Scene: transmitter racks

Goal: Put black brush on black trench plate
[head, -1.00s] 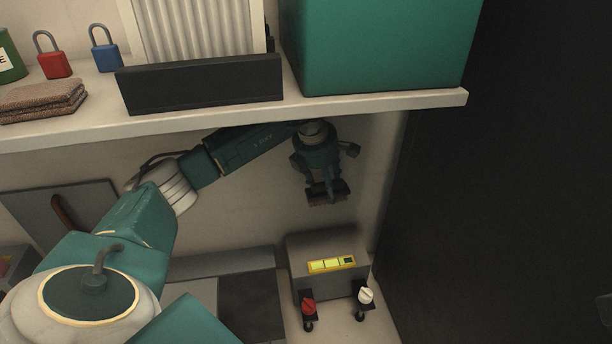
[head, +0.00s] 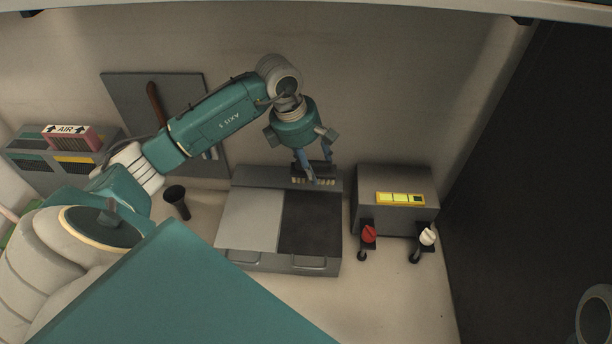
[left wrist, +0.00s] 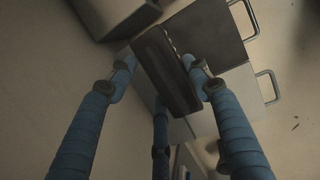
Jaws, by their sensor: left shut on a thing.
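My left gripper (head: 312,165) is shut on the black brush (head: 321,179), a dark block with pale bristles facing down. The brush hangs over the back edge of the grey two-plate unit, behind the black trench plate (head: 310,225). The black plate is the right one, beside a light grey plate (head: 250,219). In the left wrist view the brush (left wrist: 163,72) lies between my blue fingers, with the dark plate (left wrist: 212,32) beyond it. I cannot tell exactly how high the brush is above the unit. My right gripper is not in view.
A grey box (head: 395,190) with a yellow display and red and white knobs stands just right of the plates. A grey board (head: 140,105) leans on the back wall. A dark panel (head: 540,170) bounds the right.

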